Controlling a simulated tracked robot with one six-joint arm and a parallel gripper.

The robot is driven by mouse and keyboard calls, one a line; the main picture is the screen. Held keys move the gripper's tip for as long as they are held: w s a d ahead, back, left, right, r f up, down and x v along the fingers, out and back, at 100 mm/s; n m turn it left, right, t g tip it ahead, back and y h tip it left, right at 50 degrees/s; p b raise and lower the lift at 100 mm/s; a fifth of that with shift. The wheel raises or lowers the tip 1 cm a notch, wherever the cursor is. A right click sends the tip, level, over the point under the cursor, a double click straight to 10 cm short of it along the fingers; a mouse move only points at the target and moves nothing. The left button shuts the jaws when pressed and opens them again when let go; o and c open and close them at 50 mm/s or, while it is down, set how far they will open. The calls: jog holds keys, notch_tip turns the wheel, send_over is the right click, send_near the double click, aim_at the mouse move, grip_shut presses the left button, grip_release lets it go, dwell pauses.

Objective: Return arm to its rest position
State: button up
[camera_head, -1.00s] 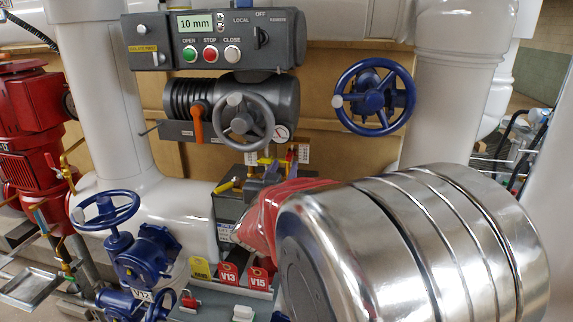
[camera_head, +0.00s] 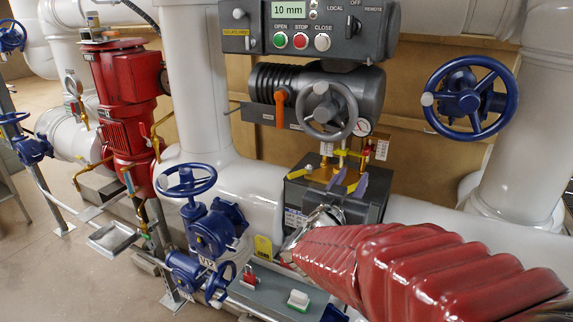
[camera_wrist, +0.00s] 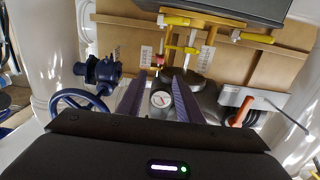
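My arm's red sleeve reaches in from the lower right in the head view. My gripper (camera_head: 349,183) is at its far end, partly hidden, with two purple fingers in front of the dark box with yellow fittings. In the wrist view my gripper (camera_wrist: 159,76) has its two purple fingers apart, with nothing between them. A round gauge (camera_wrist: 161,98) shows in the gap beyond the fingers. I see no object held.
A grey handwheel (camera_head: 328,108) and orange lever (camera_head: 279,108) sit under the control panel (camera_head: 310,25). A blue handwheel (camera_head: 467,98) is at right; another blue valve (camera_head: 210,228) stands at lower left. Red machinery (camera_head: 125,105) is further left. Open floor (camera_head: 70,270) lies at lower left.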

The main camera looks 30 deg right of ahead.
jog(key=w+a+f+n+y, duration=0.2)
jog(key=a+f+n+y, duration=0.1)
jog(key=a+f+y, duration=0.4)
jog(key=w+a+f+n+y, duration=0.15)
jog(key=a+f+y, duration=0.3)
jog(key=a, duration=0.55)
jog(key=s+a+r+n+g+y, duration=0.1)
jog(key=s+a+n+g, duration=0.1)
jog(key=s, duration=0.7)
jog(key=s+a+n+g+y, duration=0.1)
jog(key=s+a+n+g, duration=0.2)
jog(key=s+a, duration=0.3)
jog(key=s+n, duration=0.1)
jog(key=s, duration=0.3)
jog(key=shift+s+a+r+y, duration=0.15)
jog(key=shift+a+r+y, duration=0.2)
jog(key=shift+a+r, duration=0.05)
jog(key=shift+d, duration=0.1)
